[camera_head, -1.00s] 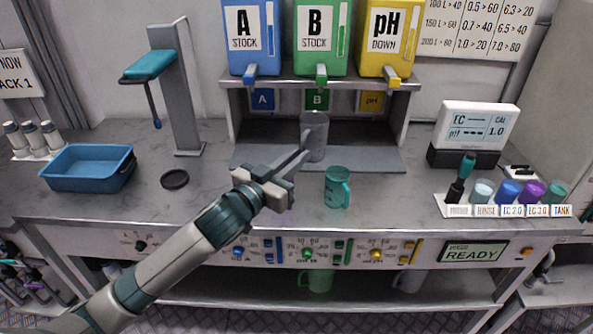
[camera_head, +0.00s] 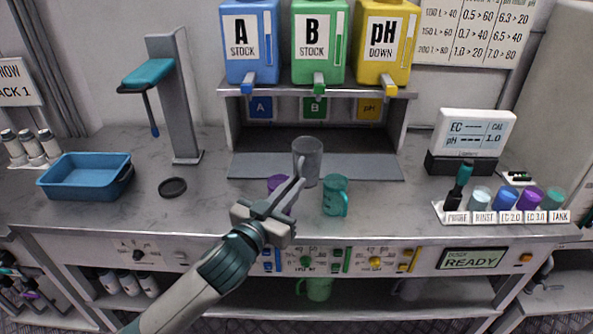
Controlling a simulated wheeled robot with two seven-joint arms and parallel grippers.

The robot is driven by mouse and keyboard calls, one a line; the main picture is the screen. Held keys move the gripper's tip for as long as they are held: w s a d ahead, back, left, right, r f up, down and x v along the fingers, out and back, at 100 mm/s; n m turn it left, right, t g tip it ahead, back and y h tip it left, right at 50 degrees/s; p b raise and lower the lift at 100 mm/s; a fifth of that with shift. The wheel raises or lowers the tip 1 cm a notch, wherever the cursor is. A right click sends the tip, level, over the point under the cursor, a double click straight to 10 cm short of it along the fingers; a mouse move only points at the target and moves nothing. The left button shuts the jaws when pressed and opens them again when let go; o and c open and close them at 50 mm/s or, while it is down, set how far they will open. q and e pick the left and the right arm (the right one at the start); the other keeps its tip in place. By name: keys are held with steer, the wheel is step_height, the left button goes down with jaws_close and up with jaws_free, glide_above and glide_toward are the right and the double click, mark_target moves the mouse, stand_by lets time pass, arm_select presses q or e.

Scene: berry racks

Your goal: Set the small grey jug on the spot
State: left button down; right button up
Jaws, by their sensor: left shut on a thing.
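The small grey jug (camera_head: 309,157) is upright at the front of the dispenser stand, over the front edge of the grey mat. My left gripper (camera_head: 297,188) reaches up from the front and is shut on the jug at its near left side. The fingers hide the gripped part, and I cannot tell whether the jug's base touches the surface. A round black disc (camera_head: 173,187) lies on the bench to the left; I cannot tell whether it is the spot. My right gripper is not in view.
A teal jug (camera_head: 335,196) stands close to the right of my fingers. A purple thing (camera_head: 276,184) is partly hidden behind them. A blue tray (camera_head: 88,183) and a grey post (camera_head: 179,110) stand left. A bottle rack (camera_head: 500,214) is at right.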

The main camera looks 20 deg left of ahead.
arm_select(q)
steer(key=s+a+f+n+y, duration=0.1)
steer(key=s+f+n+y, duration=0.1)
steer(key=s, duration=0.4)
steer(key=shift+s+a+f+y, duration=0.35)
steer(key=shift+y, duration=0.55)
